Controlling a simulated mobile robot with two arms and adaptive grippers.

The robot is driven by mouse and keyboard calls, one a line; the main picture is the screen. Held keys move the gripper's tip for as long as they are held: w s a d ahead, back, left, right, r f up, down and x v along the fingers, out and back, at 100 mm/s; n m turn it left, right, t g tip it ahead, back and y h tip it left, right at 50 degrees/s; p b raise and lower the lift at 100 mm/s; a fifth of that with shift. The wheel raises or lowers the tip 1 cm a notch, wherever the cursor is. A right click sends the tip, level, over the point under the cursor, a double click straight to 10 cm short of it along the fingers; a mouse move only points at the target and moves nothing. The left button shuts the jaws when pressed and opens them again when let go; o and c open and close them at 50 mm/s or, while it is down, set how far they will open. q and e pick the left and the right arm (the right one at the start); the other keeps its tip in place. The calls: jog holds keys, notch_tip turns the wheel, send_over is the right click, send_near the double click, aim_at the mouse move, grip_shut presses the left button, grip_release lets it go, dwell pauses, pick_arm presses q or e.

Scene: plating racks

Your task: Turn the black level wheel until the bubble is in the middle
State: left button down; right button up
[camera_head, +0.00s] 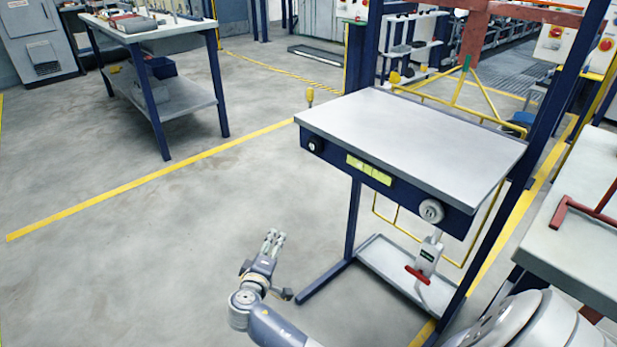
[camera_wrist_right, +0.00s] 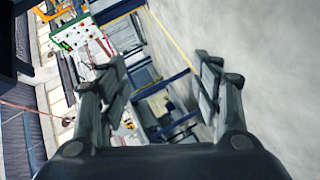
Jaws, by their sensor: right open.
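The black level wheel (camera_head: 315,144) sits at the left end of the dark blue front rail of a grey-topped table. The yellow-green level vial (camera_head: 368,170) is in the middle of the same rail; its bubble is too small to make out. My right gripper (camera_head: 273,240) is low in front of the table, below and left of the wheel and clear of it. It is open and empty; its spread fingers also show in the right wrist view (camera_wrist_right: 165,85). The wheel cannot be made out in that view. My left gripper is not in view.
A round pale dial (camera_head: 431,211) is at the rail's right end, with a red-handled device (camera_head: 425,262) below it. The tabletop (camera_head: 410,125) is bare. A workbench (camera_head: 575,232) stands close on the right. The floor left of the table is clear.

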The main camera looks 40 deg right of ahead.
notch_tip(320, 180, up, 11)
jog(key=w+d+m+h+b, duration=0.1)
jog(key=d+m+h+b, duration=0.1)
jog(key=m+h+b, duration=0.15)
jog(key=m+g+h+b, duration=0.3)
jog(key=m+h, duration=0.3)
send_near(312, 148)
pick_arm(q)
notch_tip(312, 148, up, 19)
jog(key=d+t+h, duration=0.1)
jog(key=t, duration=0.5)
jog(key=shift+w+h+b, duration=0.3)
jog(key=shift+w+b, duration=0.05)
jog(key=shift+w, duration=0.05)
pick_arm(e)
jog(key=x, duration=0.7)
jog(key=shift+d+r, duration=0.2)
jog(key=shift+d, duration=0.15)
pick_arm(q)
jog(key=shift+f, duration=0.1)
pick_arm(e)
jog(key=c, duration=1.1)
